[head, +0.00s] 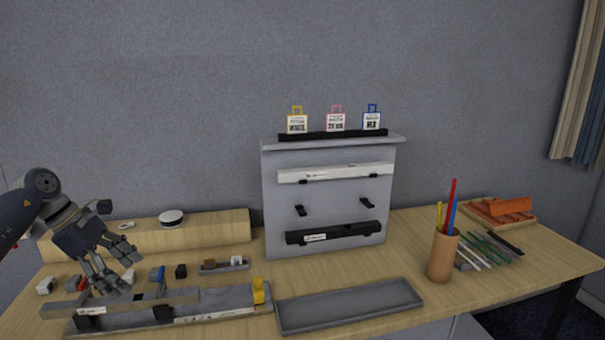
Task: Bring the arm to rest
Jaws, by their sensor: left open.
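My left gripper (118,268) is at the left of the head view, at the end of my arm coming in from the left edge. Its fingers are spread and nothing shows between them. It hangs over the left part of the table (410,265), above small parts and near a grey fixture. From this view I cannot tell the exact gap between its fingertips and the things below. My right gripper does not show.
A grey panel stand (335,216) holds a white bar (335,173) and a black bar (333,233). Three small tags stand on top. A long fixture (215,303), an empty grey tray (350,304) and a pencil cup (443,255) stand in front. A wooden step (200,232) lies behind my gripper.

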